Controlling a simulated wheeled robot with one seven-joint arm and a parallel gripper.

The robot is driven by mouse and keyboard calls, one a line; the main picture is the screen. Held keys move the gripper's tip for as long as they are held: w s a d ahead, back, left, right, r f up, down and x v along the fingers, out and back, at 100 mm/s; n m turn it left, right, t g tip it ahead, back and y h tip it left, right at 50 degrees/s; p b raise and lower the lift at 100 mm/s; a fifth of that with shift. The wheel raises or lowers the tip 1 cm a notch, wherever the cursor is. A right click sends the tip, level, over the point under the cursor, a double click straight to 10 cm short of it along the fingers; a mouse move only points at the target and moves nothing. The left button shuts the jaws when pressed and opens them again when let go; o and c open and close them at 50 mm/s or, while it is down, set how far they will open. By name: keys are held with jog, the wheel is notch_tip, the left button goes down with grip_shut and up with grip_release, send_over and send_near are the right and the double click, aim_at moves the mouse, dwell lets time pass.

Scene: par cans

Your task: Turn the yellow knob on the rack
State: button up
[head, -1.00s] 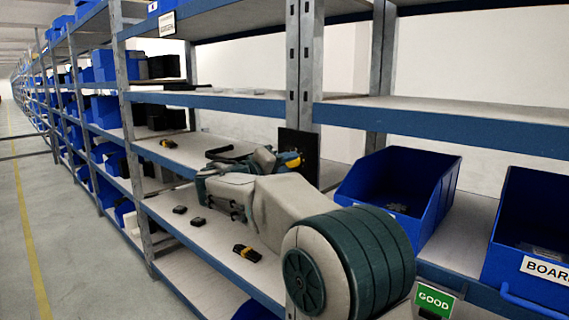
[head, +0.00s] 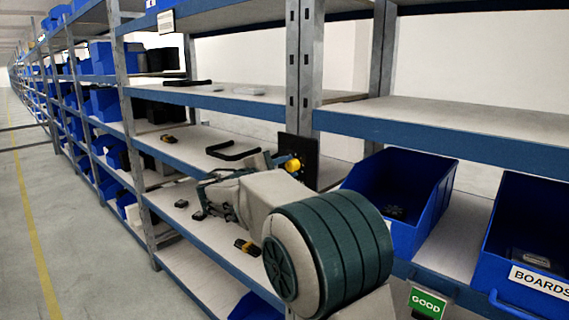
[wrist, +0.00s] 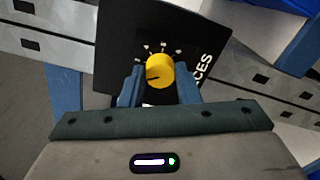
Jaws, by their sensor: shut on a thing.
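The yellow knob (wrist: 160,70) sits on a black panel (wrist: 118,40) with pale marks around it and partly hidden white lettering. A dark line shows on the knob's lower left. My gripper (wrist: 159,76) has its two blue fingers on either side of the knob, shut on it. In the head view the knob (head: 293,165) shows on the black panel (head: 311,160), fixed by the grey rack upright. My gripper reaches it from the front left, its fingers mostly hidden there.
Blue bins (head: 425,215) stand right of my arm, one labelled BOARDS, with a green GOOD sign (head: 428,303) on the shelf edge. A black handle-shaped item (head: 233,151) and several small black and yellow items lie on shelves to the left. A shelf (head: 450,118) runs above.

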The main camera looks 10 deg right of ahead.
jog(key=shift+f+n+p, duration=0.1)
jog(key=shift+n+p, duration=0.2)
jog(key=shift+n, duration=0.2)
jog(key=o, duration=1)
jog(key=shift+d, duration=0.1)
jog(key=shift+c, duration=0.2)
jog(key=v, duration=1.4)
jog(key=shift+b, duration=0.45)
